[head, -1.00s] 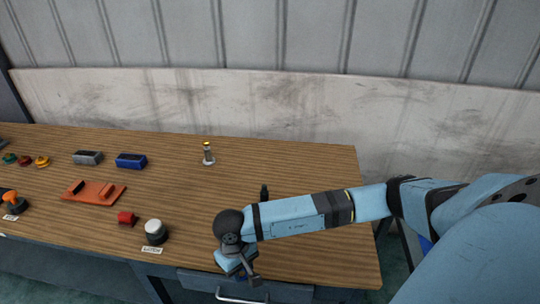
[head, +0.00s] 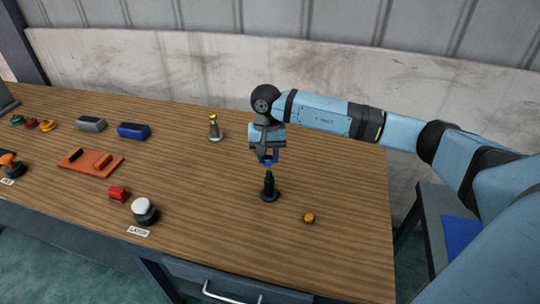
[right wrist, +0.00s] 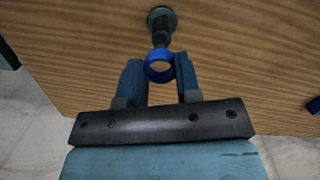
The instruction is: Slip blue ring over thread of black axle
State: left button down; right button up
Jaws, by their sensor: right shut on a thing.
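The black axle (head: 269,188) stands upright on the right part of the wooden table, thread end up. My right gripper (head: 267,160) is shut on the blue ring (head: 268,162) and holds it just above the axle's top. In the right wrist view the blue ring (right wrist: 158,67) sits between the fingertips of the right gripper (right wrist: 160,72). The black axle (right wrist: 161,22) shows beyond the ring there, its near end close to the ring's edge. I cannot tell whether ring and axle touch. My left gripper is not in view.
A small orange-yellow part (head: 309,218) lies right of the axle. A grey post with a yellow top (head: 215,128) stands behind left. A white-topped button (head: 144,210), red block (head: 118,193), orange tray (head: 75,164) and blue block (head: 133,131) are farther left.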

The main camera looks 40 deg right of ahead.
aim_at(269, 172)
jog(key=shift+w+d+r+m, duration=0.4)
jog(key=shift+w+d+r, duration=0.2)
jog(key=shift+r, duration=0.2)
jog(key=shift+f+b, duration=0.4)
jog(key=shift+f, duration=0.3)
jog(key=shift+f+b, duration=0.5)
jog(key=shift+f, duration=0.85)
jog(key=shift+f+b, duration=0.3)
jog(key=shift+f, duration=0.35)
jog(key=shift+f+b, duration=0.3)
jog(key=shift+b, duration=0.15)
jog(key=shift+f+b, duration=0.15)
jog(key=shift+b, duration=0.25)
